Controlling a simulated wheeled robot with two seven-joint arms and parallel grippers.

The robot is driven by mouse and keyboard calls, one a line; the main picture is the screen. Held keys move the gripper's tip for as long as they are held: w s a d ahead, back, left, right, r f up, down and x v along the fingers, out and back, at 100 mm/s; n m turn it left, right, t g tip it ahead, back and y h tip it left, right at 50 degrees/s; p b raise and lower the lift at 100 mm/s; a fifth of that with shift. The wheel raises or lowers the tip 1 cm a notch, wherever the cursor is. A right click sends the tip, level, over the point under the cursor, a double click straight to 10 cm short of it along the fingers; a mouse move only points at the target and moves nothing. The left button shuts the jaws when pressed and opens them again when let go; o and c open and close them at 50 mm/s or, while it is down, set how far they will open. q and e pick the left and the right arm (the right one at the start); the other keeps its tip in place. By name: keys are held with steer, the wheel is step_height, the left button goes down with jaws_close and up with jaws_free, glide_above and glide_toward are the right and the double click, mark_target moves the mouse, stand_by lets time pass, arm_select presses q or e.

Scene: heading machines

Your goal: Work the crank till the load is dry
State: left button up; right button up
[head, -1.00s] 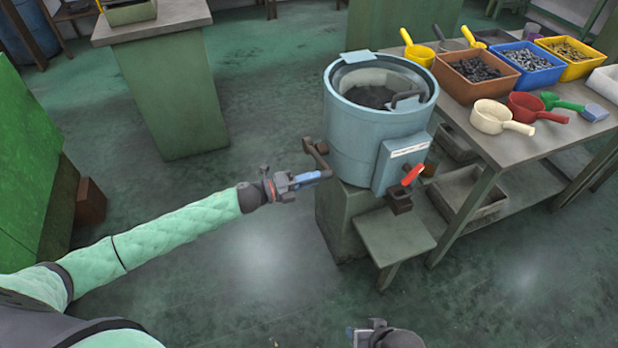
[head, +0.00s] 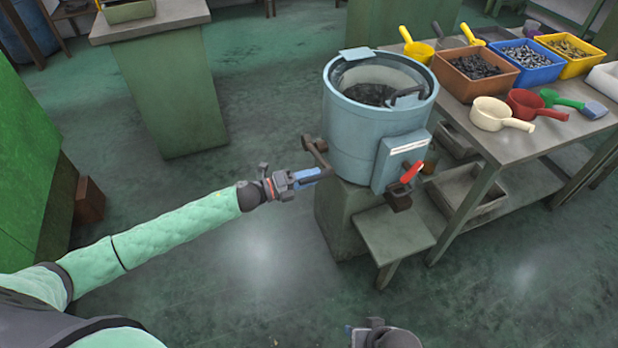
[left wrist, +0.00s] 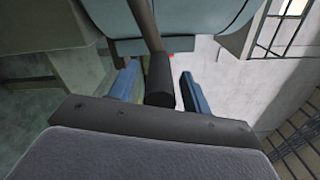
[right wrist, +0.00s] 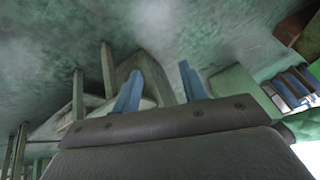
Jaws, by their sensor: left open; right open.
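The light blue drum machine (head: 365,140) stands on a green pedestal. A dark load (head: 370,94) lies inside its open top. The brown crank (head: 313,147) sticks out from the drum's left side. My left gripper (head: 312,176) is open at the crank's end. In the left wrist view, the crank's dark grip (left wrist: 160,82) stands between the spread blue fingers, with gaps on both sides. My right gripper (right wrist: 158,85) is open and empty, away from the machine; in the head view only part of it shows at the bottom edge.
A red-handled lever (head: 412,172) is on the drum's front, above a small green stand (head: 395,235). The bench (head: 490,135) at right holds bins of small parts and several scoops. A green block (head: 165,95) stands at back left. The floor (head: 240,265) in front is clear.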

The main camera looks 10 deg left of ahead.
arm_select(q)
steer(key=shift+s+a, duration=0.15)
steer(key=shift+a, duration=0.05)
steer(key=b+v, duration=0.1)
steer(key=v, duration=0.6)
steer(key=shift+b, duration=0.3)
arm_select(e)
step_height(320, 180, down, 7)
steer(key=shift+w+a+r+t, duration=0.15)
steer(key=shift+w+a+t, duration=0.15)
steer(key=shift+w, duration=0.15)
arm_select(q)
steer(key=shift+a, duration=0.1)
